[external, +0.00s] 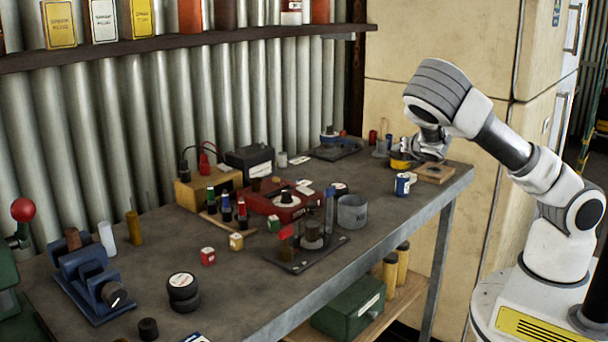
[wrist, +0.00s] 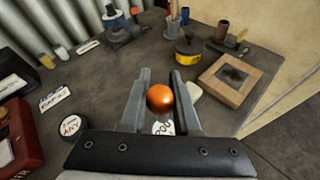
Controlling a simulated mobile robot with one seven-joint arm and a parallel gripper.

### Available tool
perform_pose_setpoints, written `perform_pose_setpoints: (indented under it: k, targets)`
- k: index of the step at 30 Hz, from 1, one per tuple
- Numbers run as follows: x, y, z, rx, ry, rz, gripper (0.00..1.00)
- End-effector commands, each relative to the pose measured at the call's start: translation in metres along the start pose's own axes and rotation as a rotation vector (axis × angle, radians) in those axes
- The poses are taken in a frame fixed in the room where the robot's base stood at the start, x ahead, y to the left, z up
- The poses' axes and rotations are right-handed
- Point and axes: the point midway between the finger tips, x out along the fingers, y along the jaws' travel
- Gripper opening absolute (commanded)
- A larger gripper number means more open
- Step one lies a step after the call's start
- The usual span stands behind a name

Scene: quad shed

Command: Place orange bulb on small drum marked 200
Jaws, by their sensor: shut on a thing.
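The orange bulb (wrist: 160,99) is a shiny orange ball between the two fingers of my gripper (wrist: 161,78) in the wrist view. My gripper is shut on it. Behind the bulb in the wrist view is a pale top with dark lettering (wrist: 163,128), partly covered, which I cannot read for certain. In the external view my gripper (external: 431,150) is over the far right end of the bench, and the bulb cannot be made out. A small white and blue can (external: 402,187) stands below it. No mark reading 200 is clearly legible.
A yellow and black pot (wrist: 189,47) and a square wooden frame (wrist: 213,88) lie beyond my gripper. A round dark tin marked ANY (wrist: 72,128) is at left. A grey cylinder (external: 352,213) stands near the bench's front edge.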

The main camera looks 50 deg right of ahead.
Motion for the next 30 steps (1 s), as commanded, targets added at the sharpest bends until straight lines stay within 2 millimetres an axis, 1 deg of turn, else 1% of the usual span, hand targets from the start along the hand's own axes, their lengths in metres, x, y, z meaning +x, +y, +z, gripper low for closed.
perform_pose_setpoints:
  k: [4, 7, 10, 17, 22, 23, 27, 30]
  targets:
    - [0.005, -0.001, -0.012, -0.001, 0.0, -0.001, 0.0]
    - [0.011, -0.004, -0.026, -0.002, 0.001, -0.002, 0.0]
    - [0.016, -0.006, -0.037, -0.001, 0.0, -0.001, 0.0]
    - [0.015, -0.006, -0.037, 0.001, 0.0, 0.001, 0.0]
    - [0.017, -0.007, -0.041, -0.001, 0.0, 0.0, 0.0]
    - [0.017, -0.007, -0.041, 0.0, 0.0, 0.0, 0.33]
    - [0.017, -0.006, -0.04, 0.0, 0.0, 0.001, 0.58]
    - [0.017, -0.006, -0.04, 0.0, 0.0, 0.001, 0.6]
